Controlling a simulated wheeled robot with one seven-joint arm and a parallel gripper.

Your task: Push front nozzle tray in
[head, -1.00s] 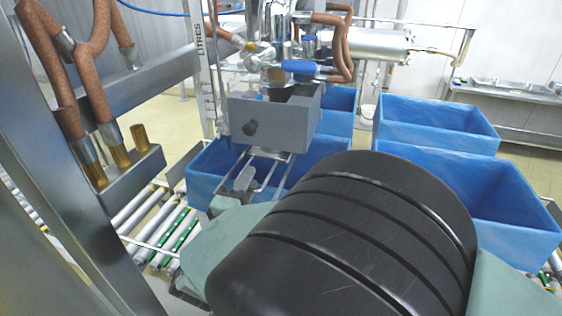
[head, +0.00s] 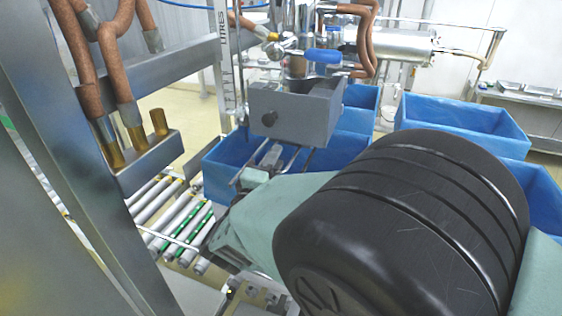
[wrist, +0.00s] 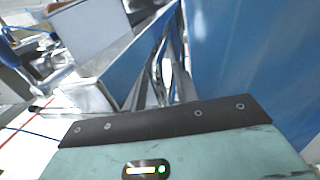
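A grey box-shaped tray with a round black knob (head: 297,112) hangs below the filling head; I take it as the front nozzle tray. My gripper (head: 268,156) is just below and in front of it, at the end of my teal and black arm. Contact between them cannot be told. My gripper's teal housing fills the bottom of the wrist view, with thin metal parts (wrist: 165,75) beyond it. The tray is not clearly identifiable there. My arm hides much of the gripper, and its finger opening is unclear.
Blue crates (head: 465,130) stand behind and right of my arm. A steel post (head: 85,150) and a metal trough with brass nozzle ends (head: 150,165) are at left. A roller conveyor (head: 170,215) runs below. Hoses hang above.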

